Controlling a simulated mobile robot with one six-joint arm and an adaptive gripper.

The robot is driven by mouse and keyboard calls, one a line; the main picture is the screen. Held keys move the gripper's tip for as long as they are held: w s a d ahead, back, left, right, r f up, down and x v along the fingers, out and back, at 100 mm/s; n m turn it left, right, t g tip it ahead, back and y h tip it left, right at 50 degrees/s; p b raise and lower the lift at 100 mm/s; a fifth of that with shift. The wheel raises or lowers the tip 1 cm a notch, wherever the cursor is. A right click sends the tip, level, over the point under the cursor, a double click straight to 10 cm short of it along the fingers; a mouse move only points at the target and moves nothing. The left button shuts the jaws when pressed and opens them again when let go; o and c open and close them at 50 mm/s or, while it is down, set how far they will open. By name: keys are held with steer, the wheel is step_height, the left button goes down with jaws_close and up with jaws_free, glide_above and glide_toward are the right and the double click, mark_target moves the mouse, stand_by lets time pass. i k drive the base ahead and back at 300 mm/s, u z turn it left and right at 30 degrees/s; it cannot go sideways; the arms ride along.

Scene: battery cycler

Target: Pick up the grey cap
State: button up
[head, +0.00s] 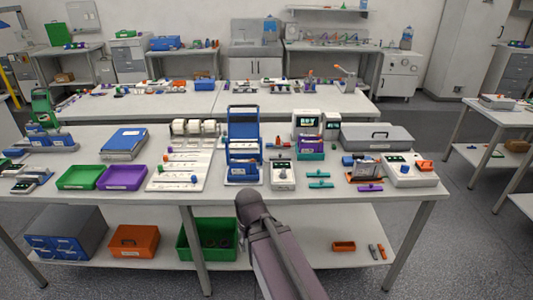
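I cannot pick out the grey cap for certain; the small parts on the bench (330,212) are too small in the head view to tell apart. One link of my arm rises from the bottom middle and ends in a dark rounded joint in front of the bench's front edge. My gripper is not distinguishable in this view, so its opening and anything in it are hidden.
On the bench stand a blue rack (244,142), a white device with a screen (306,124), a grey case (377,137), and green (79,177) and purple (122,178) trays. The lower shelf holds a green bin (194,254). Floor is free at right.

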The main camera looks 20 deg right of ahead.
mark_target(279, 158)
steer(key=z, duration=0.2)
steer(key=i, duration=0.9)
steer(key=z, duration=0.45)
